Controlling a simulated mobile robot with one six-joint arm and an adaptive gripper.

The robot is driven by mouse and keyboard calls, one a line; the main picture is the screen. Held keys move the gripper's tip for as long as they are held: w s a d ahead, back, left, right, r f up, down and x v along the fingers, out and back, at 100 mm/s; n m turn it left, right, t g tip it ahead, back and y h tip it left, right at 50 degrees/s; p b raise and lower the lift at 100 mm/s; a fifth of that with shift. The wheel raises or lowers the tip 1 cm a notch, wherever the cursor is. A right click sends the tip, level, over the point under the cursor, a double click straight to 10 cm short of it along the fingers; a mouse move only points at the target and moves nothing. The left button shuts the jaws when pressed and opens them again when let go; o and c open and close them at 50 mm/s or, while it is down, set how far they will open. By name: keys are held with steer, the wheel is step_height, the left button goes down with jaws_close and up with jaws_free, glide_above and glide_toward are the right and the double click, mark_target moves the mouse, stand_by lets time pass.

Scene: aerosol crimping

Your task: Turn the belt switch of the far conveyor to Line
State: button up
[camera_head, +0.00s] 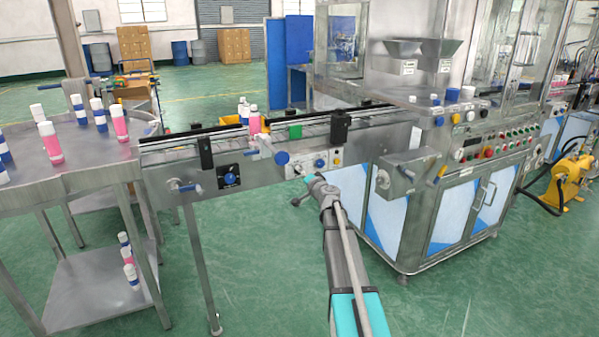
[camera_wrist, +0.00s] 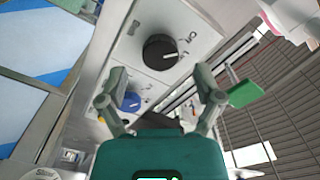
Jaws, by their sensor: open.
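A conveyor (camera_head: 270,180) with a steel side runs across the middle of the head view. A small white switch panel (camera_head: 298,169) is on its side, partly hidden by my gripper (camera_head: 310,181). In the wrist view, a round black knob (camera_wrist: 160,52) with a white pointer mark sits on a white plate (camera_wrist: 142,22). The mark points to the right; the small lettering beside it is too unclear to read surely. My gripper (camera_wrist: 161,82) is open, its fingers spread below and to either side of the knob, with nothing between them. No contact with the knob shows.
A blue knob (camera_wrist: 130,101) shows behind the left finger. A dark panel with a blue knob (camera_head: 230,178) is farther left on the conveyor side. A steel box (camera_head: 408,170) juts from the machine at right. Bottles stand on the round table (camera_head: 90,165) at left.

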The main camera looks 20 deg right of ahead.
steer(key=shift+w, duration=1.65)
steer(key=shift+a, duration=0.1)
steer(key=c, duration=1.2)
steer(key=shift+o, duration=0.2)
steer(key=shift+m, duration=0.4)
steer(key=m, duration=0.9)
steer(key=shift+f, duration=0.1)
